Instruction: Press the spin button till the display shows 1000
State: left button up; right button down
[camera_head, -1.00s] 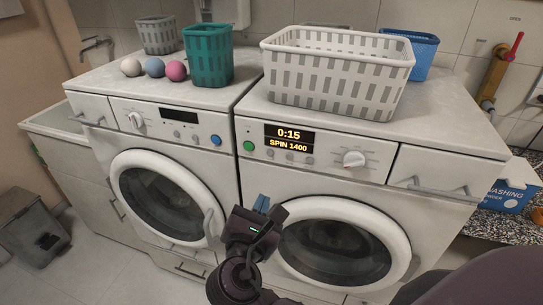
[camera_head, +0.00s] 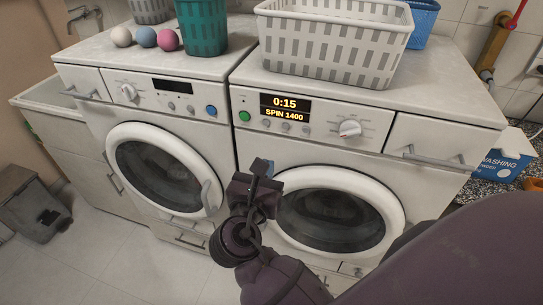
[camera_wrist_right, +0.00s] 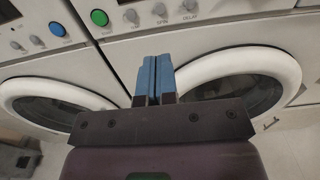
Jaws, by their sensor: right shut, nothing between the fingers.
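The right washing machine (camera_head: 330,155) has a lit display (camera_head: 285,107) reading 0:15 and SPIN 1400. Three small grey buttons sit in a row below it. The middle one, the spin button (camera_head: 286,127), also shows in the right wrist view (camera_wrist_right: 160,9), above a small label that seems to read SPIN. My right gripper (camera_head: 262,165) is below and left of these buttons, in front of the machine and apart from the panel. In the right wrist view its blue fingers (camera_wrist_right: 155,78) are together with nothing between them. My left gripper is not in view.
A green button (camera_head: 244,116) is left of the display and a dial (camera_head: 349,128) is right of it. The left machine (camera_head: 90,95) has a dark display and a blue button (camera_head: 211,111). A white basket (camera_head: 335,45) stands on the right machine.

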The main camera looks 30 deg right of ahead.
aim_at(286, 127)
jog(key=x, duration=1.1)
jog(key=shift+x, duration=0.9)
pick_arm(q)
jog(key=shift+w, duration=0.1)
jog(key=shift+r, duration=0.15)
